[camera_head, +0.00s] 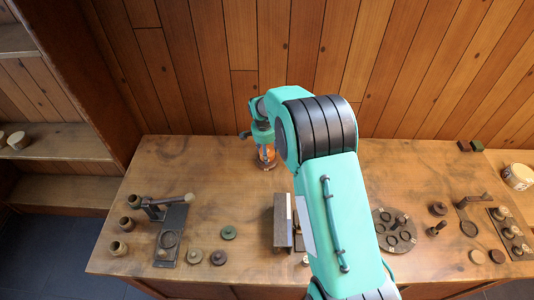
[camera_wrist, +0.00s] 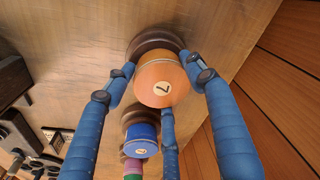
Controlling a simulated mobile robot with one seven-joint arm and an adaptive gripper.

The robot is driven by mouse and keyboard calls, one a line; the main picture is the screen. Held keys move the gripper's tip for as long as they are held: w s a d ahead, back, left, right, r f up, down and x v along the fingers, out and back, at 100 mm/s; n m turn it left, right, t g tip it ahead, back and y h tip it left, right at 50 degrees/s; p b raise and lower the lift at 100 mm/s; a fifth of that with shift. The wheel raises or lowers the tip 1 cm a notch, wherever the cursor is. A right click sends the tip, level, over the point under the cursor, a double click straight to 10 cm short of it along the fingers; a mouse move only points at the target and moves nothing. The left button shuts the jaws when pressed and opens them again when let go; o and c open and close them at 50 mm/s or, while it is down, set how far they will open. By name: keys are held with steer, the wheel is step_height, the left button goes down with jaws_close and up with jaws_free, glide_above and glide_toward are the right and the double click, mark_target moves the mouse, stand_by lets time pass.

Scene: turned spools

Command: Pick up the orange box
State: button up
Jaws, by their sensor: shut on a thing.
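The orange box (camera_wrist: 160,82) is a short round drum with a pale label marked 7 on its end, between my gripper's blue fingers in the wrist view. It also shows in the head view (camera_head: 266,153), small and partly covered by the fingers, at the back of the table. My gripper (camera_wrist: 157,76) is shut on it, with fingers on its left, right and lower sides. A dark brown round base (camera_wrist: 150,40) shows just beyond the box. I cannot tell whether the box touches this base. In the head view my gripper (camera_head: 264,146) points down.
A blue drum (camera_wrist: 140,140) stands close by, with pink and green pieces beyond it. The wooden table (camera_head: 190,165) holds a dark upright block (camera_head: 282,220), a dark round tray (camera_head: 394,232) and several small turned pieces. A plank wall stands behind; the back-left tabletop is clear.

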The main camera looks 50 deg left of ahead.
steer(key=shift+r, duration=4.95)
